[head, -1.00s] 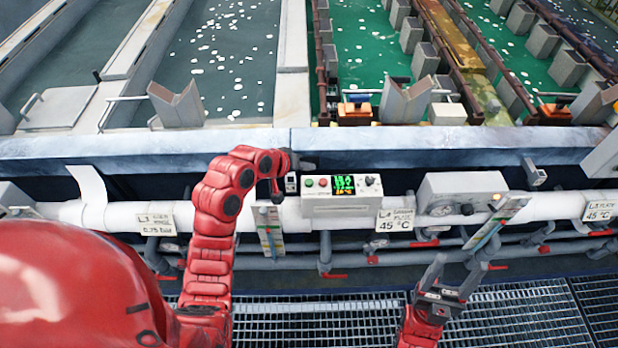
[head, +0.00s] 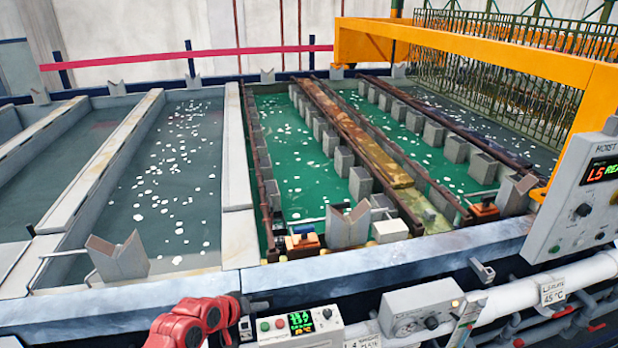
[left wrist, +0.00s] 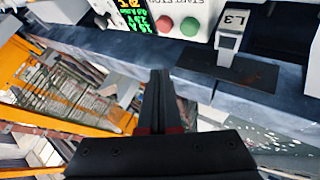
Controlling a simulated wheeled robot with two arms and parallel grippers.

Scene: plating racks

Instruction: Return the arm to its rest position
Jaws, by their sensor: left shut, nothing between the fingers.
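My red left arm (head: 195,318) enters at the bottom of the head view. My left gripper (head: 258,304) is small and dark there, just left of and above a white control box (head: 297,330) with a green-lit display. In the left wrist view the two dark fingers (left wrist: 156,98) are together with nothing between them. They point toward the box's front, where a red stop button (left wrist: 165,24) and a green start button (left wrist: 190,26) show upside down. A visible gap to the buttons cannot be judged. My right gripper is out of both current views.
The tank front ledge (head: 130,301) runs just beyond the arm. Tanks with green liquid (head: 300,180) and grey liquid (head: 185,165) lie behind it. A yellow gantry (head: 470,45) carries a rack at the upper right. Another control panel (head: 585,205) stands at the right edge.

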